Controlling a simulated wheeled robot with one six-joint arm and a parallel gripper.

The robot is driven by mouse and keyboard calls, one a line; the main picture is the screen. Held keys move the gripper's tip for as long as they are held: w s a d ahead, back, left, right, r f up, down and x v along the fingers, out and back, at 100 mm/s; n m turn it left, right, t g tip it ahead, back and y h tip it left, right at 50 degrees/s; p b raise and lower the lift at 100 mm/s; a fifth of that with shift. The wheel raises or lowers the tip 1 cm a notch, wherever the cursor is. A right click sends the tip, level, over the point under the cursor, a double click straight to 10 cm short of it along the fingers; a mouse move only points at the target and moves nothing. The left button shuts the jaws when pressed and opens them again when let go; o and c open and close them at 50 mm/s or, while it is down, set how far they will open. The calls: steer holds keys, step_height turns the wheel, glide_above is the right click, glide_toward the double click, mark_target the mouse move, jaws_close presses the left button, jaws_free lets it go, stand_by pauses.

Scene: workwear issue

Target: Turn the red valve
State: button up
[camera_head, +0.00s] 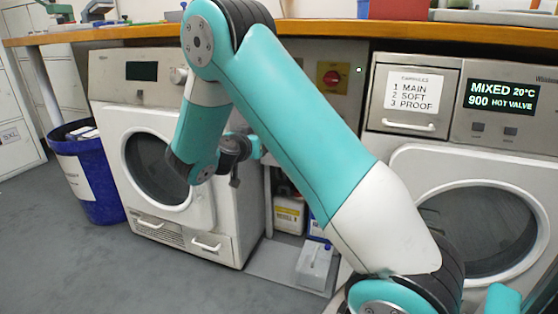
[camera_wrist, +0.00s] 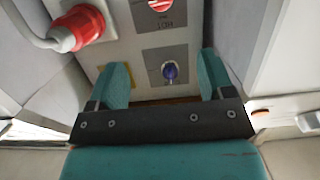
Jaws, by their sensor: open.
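In the wrist view a round red knob with a white stripe (camera_wrist: 160,5) sits on a grey plate at the top edge, partly cut off; it looks like the red valve. The red knob lies beyond the fingertips. I cannot tell the exact gap to the panel. In the head view my arm hides the lower panel and both knobs.
A red plug with a grey hose (camera_wrist: 83,28) sticks out left of the fingers. White machine sides flank the narrow panel bay. In the head view a red-and-yellow switch (camera_head: 333,78) is above, and canisters (camera_head: 289,215) stand below. A blue bin (camera_head: 90,180) stands left.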

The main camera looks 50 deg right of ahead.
steer(key=w+d+f, duration=0.1)
steer(key=w+d, duration=0.1)
steer(key=d, duration=0.3)
steer(key=w+d+f+h+b, duration=0.1)
steer(key=w+d, duration=0.1)
steer(key=d, duration=0.4)
steer(key=w+d+f+h, duration=0.1)
steer(key=w+d+f, duration=0.1)
steer(key=d, duration=0.3)
steer(key=shift+w+d+t, duration=0.2)
steer(key=shift+w+t, duration=0.2)
steer(key=shift+w, duration=0.05)
steer(key=shift+w+d+b, duration=0.3)
steer(key=shift+d, duration=0.3)
steer(key=c, duration=0.9)
